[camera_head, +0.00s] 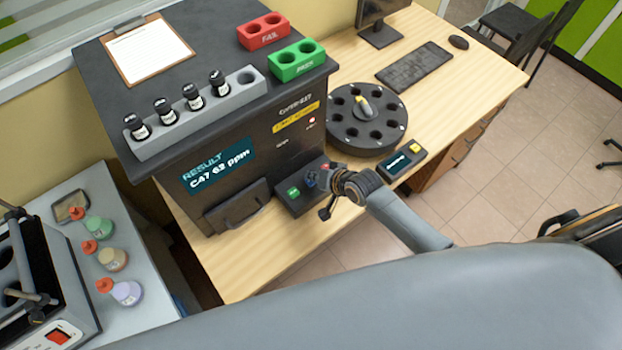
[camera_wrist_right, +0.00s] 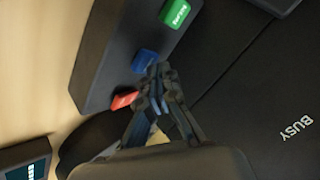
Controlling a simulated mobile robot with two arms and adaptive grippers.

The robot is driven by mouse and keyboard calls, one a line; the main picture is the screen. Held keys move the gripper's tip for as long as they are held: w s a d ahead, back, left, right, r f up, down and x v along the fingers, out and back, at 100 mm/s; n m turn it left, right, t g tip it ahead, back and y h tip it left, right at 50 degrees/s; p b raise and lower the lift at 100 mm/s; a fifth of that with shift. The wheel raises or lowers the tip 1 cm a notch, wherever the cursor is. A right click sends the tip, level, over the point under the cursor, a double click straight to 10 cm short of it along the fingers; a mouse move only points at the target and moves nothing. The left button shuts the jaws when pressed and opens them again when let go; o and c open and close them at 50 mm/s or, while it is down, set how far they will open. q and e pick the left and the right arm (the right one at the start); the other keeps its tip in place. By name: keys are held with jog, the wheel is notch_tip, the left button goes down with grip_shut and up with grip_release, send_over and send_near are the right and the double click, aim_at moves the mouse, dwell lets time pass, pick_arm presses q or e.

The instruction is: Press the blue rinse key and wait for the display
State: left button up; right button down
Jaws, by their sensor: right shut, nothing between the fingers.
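The blue rinse key (camera_head: 311,178) sits between a green key (camera_head: 293,192) and a red key (camera_head: 325,167) on a dark key panel at the analyzer's front. My right gripper (camera_head: 318,182) is shut and empty, its tips right at the blue key. In the right wrist view the fingertips (camera_wrist_right: 160,76) overlap the edge of the blue key (camera_wrist_right: 145,61); I cannot tell whether they press it. The analyzer display (camera_head: 219,167) reads "RESULT C47 63 ppm". The word BUSY (camera_wrist_right: 294,130) is on the dark front in the wrist view.
A black carousel (camera_head: 355,143) and a small box with a yellow key (camera_head: 402,160) stand right of the panel. A rack of vials (camera_head: 190,125), a red holder (camera_head: 264,31) and a green holder (camera_head: 296,60) stand on the analyzer. Bottles (camera_head: 113,258) stand at left.

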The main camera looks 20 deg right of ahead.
aim_at(313, 182)
jog(key=shift+f, duration=0.45)
dwell(0.6)
jog(key=shift+r+p, duration=0.85)
jog(key=shift+r, duration=0.15)
notch_tip(313, 182, up, 5)
jog(key=p, duration=0.5)
dwell(0.5)
